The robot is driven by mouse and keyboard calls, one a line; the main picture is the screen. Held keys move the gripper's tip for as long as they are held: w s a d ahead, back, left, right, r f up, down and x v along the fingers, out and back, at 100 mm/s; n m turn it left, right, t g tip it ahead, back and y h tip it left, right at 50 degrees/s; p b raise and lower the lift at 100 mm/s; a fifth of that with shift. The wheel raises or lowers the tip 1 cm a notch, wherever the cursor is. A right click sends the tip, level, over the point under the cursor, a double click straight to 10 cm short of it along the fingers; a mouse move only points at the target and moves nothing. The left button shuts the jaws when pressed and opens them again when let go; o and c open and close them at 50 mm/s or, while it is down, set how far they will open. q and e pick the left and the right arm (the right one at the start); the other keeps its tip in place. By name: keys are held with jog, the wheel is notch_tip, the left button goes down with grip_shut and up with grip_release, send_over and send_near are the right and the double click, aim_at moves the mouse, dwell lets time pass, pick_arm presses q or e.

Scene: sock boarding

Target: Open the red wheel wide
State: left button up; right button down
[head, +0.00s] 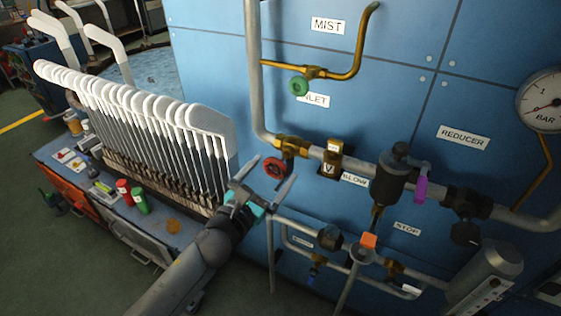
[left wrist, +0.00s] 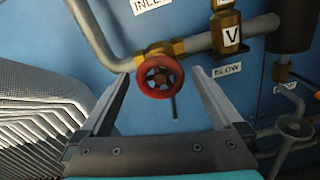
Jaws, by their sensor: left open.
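The red wheel (head: 275,167) is a small red handwheel on a brass valve at the lower bend of the grey pipe. In the left wrist view the red wheel (left wrist: 160,77) faces me with its spokes and hub showing. My left gripper (head: 262,183) is open, just in front of and slightly below the wheel. In the left wrist view the two fingers of my left gripper (left wrist: 160,88) reach up on either side of the wheel, with a gap to each side. I cannot tell how deep the wheel sits between them. My right gripper is not in view.
A rack of white-tipped sock boards (head: 150,115) stands close left of my left arm. A green handwheel (head: 299,87) is above the red one. A purple handle (head: 421,190), an orange knob (head: 369,241) and a pressure gauge (head: 543,100) are to the right.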

aim_at(280, 161)
pick_arm(q)
jog(key=shift+b+x, duration=0.3)
jog(key=shift+x, duration=1.95)
jog(key=shift+c, duration=0.2)
jog(key=c, duration=1.2)
jog(key=shift+c, duration=0.2)
jog(key=shift+f+n+p, duration=0.1)
jog(key=shift+n+p, duration=0.2)
jog(key=shift+n, duration=3)
jog(key=o, duration=1.3)
jog(key=shift+a, duration=0.1)
